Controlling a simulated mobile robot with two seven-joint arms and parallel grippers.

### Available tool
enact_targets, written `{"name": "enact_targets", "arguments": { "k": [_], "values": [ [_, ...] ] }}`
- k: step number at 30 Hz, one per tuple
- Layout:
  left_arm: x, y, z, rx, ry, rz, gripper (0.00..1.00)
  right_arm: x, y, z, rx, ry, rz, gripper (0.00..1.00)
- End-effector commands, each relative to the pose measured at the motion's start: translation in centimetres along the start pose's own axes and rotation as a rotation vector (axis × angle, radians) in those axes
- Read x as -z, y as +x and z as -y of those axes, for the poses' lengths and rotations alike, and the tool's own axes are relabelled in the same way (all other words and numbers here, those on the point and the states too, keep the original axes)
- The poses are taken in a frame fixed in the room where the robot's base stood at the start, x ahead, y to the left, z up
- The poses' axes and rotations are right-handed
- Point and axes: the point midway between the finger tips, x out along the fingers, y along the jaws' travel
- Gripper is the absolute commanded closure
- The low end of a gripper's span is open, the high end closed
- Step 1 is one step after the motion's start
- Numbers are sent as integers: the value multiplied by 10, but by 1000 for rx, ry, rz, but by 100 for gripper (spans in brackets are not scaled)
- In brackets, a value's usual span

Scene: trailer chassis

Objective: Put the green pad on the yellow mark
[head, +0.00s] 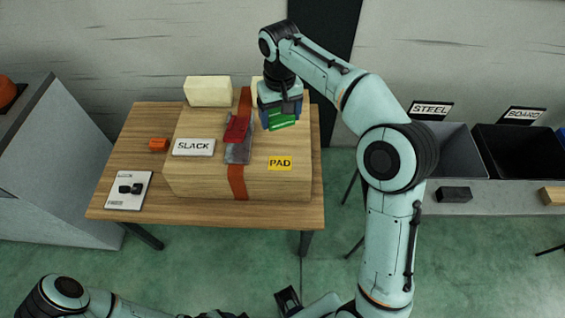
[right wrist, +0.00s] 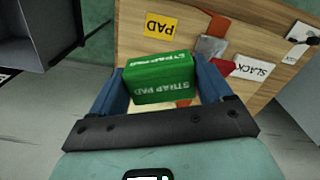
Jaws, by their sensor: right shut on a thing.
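The green pad (right wrist: 162,80), lettered "STRAP PAD", is held between the blue fingers of my right gripper (right wrist: 163,88) in the right wrist view. In the head view the green pad (head: 283,121) shows under my right gripper (head: 281,115), over the back right part of the wooden box. The yellow mark (head: 280,163), lettered "PAD", lies flat on the box top, nearer the front than the pad. The yellow mark (right wrist: 160,25) is uncovered in the right wrist view too.
The wooden box (head: 200,180) stands on a table (head: 120,180). An orange strap (head: 237,182) with a red-handled buckle (head: 237,130) crosses it, left of the mark. A "SLACK" label (head: 194,147) lies further left. Grey (head: 455,145) and black bins stand at the right.

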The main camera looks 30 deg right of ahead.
Motion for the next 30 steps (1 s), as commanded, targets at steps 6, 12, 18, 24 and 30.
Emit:
{"name": "enact_targets", "arguments": {
  "k": [6, 12, 18, 24, 30],
  "values": [
    [-3, 14, 6, 2, -3, 6, 40, -2, 45, -2, -1, 3, 9, 55],
    [-4, 24, 10, 4, -4, 10, 40, -2, 98, -2, 0, 4, 8, 55],
    [-5, 28, 12, 4, -4, 11, 40, -1, 131, -2, 0, 4, 3, 55],
    [-5, 29, 12, 4, -4, 12, 40, -1, 148, -2, 1, 3, 5, 55],
    [-5, 33, 14, 5, -5, 13, 40, -1, 183, -2, 1, 3, 4, 55]
  ]
}}
